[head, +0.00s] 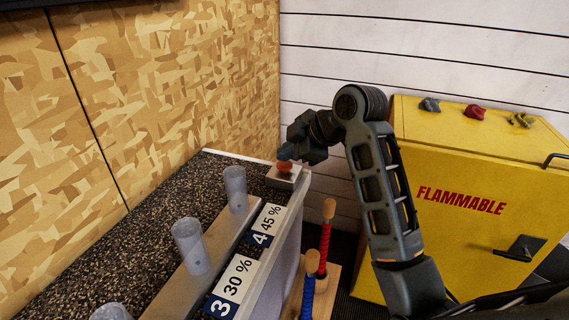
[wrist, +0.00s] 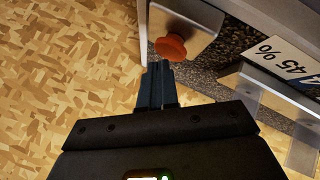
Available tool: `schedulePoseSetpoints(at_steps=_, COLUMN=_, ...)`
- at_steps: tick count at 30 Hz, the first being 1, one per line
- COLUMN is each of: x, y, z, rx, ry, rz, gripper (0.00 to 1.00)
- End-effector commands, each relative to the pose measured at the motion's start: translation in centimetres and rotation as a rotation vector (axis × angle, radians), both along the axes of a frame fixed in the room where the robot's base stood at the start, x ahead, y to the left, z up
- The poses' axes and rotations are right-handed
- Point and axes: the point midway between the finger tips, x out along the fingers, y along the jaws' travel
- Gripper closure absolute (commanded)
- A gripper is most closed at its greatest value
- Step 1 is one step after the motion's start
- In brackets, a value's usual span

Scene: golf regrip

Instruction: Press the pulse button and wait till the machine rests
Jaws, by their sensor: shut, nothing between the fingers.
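The pulse button (head: 284,166) is an orange-red knob on a small metal box (head: 285,181) at the far end of the speckled bench. In the wrist view the red button (wrist: 171,47) sits on the light metal box (wrist: 203,22). My gripper (head: 283,153) is shut and empty, with its fingertips right at the button in the head view. In the wrist view the gripper (wrist: 158,68) has its tips just below the button's edge. I cannot tell whether they touch it or whether the button is pressed down.
A yellow flammables cabinet (head: 460,170) stands at the right. Red (head: 324,250) and blue wrapped rods (head: 308,292) stand beside the bench.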

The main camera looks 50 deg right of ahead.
Motion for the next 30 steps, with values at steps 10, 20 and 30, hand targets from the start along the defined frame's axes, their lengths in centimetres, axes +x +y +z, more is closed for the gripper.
schedulePoseSetpoints(at_steps=10, x=0.0, y=0.0, z=-0.4, rx=0.0, ry=0.0, rz=0.0, gripper=1.0)
schedulePoseSetpoints(at_steps=20, x=0.0, y=0.0, z=-0.8, rx=0.0, ry=0.001, rz=0.001, gripper=1.0)
schedulePoseSetpoints(at_steps=30, x=0.0, y=0.0, z=-1.2, rx=0.001, ry=0.001, rz=0.0, gripper=1.0)
